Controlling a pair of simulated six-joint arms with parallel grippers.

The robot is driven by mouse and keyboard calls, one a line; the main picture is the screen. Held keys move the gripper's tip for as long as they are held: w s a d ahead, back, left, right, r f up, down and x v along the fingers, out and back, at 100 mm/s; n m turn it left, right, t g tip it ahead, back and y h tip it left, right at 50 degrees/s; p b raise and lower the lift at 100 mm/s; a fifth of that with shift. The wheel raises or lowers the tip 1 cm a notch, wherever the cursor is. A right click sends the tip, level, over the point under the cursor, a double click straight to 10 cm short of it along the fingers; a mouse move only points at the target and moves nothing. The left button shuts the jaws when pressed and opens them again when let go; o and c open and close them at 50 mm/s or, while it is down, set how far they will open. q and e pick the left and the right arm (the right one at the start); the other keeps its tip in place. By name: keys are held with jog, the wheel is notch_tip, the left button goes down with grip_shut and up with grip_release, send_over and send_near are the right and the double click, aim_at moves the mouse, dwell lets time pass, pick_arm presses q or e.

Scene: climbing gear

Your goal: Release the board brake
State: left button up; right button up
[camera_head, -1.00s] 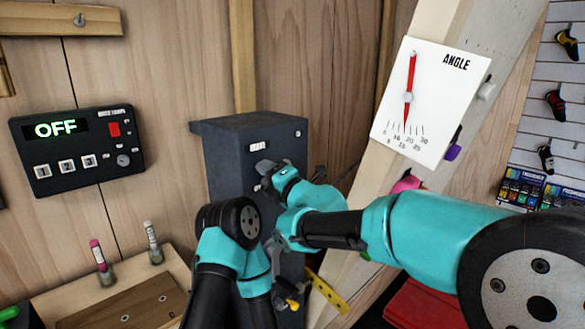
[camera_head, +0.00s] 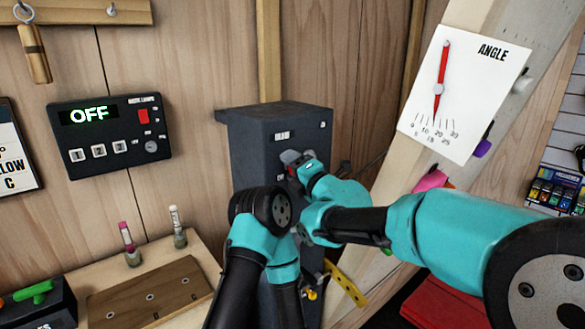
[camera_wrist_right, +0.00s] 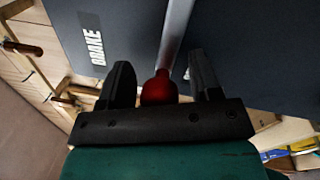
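The brake housing (camera_head: 255,140) is a dark grey box against the wooden wall. In the right wrist view its white BRAKE label (camera_wrist_right: 92,40) shows at the upper left. A metal lever (camera_wrist_right: 175,35) with a red round knob (camera_wrist_right: 159,88) runs down its face. My right gripper (camera_head: 292,163) is at the front of the housing. In the right wrist view its two black fingers (camera_wrist_right: 162,82) stand apart on either side of the knob, with gaps on both sides. I do not see my left gripper.
The ANGLE gauge (camera_head: 462,95) with its red pointer hangs on a slanted wooden beam at the right. A black control panel (camera_head: 110,135) reading OFF is on the wall at the left. A wooden shelf (camera_head: 190,262) with two small tubes stands below it.

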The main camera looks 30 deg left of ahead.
jog(key=v, duration=1.7)
jog(key=shift+d, duration=0.25)
